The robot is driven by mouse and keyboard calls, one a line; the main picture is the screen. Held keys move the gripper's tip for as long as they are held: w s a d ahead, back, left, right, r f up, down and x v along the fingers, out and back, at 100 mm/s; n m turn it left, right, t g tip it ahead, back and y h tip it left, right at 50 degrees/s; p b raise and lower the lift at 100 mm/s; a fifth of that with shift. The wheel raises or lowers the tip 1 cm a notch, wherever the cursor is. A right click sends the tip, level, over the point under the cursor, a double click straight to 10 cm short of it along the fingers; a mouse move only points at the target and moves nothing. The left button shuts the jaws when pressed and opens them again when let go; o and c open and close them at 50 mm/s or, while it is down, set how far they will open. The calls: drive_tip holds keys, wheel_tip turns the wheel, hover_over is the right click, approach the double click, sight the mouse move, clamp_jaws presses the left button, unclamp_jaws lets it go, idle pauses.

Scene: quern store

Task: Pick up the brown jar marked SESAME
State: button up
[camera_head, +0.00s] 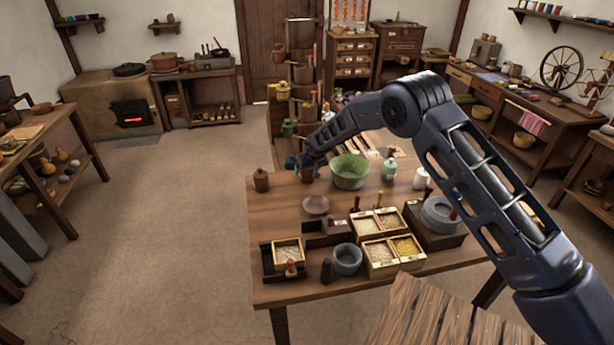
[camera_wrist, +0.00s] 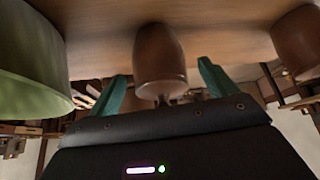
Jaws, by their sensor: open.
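Two brown jars stand at the back of the table. One jar (camera_head: 307,175) is beside the green bowl, under my gripper (camera_head: 298,163); the other jar (camera_head: 261,180) is farther left. No SESAME label can be read on either. The wrist view appears upside down. There the nearer jar (camera_wrist: 160,58), with a small knob, shows between the two teal fingers of my open gripper (camera_wrist: 165,82), with a visible gap on each side. The other jar (camera_wrist: 298,42) is at the right edge of that view.
The green bowl (camera_head: 350,173) stands close to the nearer jar; it also fills the left of the wrist view (camera_wrist: 30,60). The table's left side (camera_head: 262,222) is clear.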

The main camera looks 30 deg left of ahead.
drive_tip(key=shift+x, duration=1.15)
drive_tip(key=shift+r, duration=0.1)
drive_tip(key=c, duration=1.4)
